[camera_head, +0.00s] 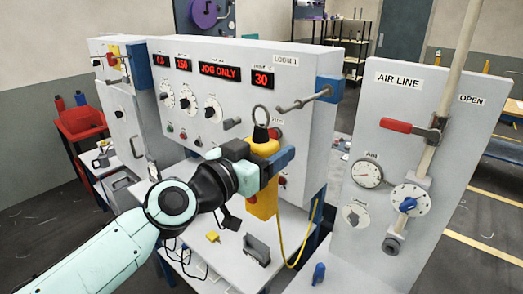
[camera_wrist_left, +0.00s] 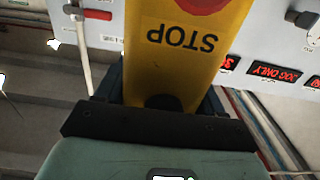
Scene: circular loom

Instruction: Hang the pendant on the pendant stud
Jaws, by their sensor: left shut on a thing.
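The yellow pendant (camera_head: 263,207) hangs upright in my left gripper (camera_head: 268,167), which is shut around its body. A dark metal ring (camera_head: 260,115) stands on top of the pendant, and a yellow cable runs down from it. In the left wrist view the pendant (camera_wrist_left: 180,50) fills the space between the fingers, with STOP and part of a red button visible. A short grey peg (camera_head: 233,123) sticks out of the loom panel, left of the ring. A longer metal rod (camera_head: 303,99) comes from a blue bracket, right of the ring. I cannot tell which is the stud. My right gripper is out of view.
The loom cabinet (camera_head: 228,75) with dials and red displays stands behind the pendant. A white table (camera_head: 205,262) below carries a grey holder (camera_head: 257,248) and a small yellow piece (camera_head: 213,237). The air line panel (camera_head: 420,130) stands at right, with a gap before it.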

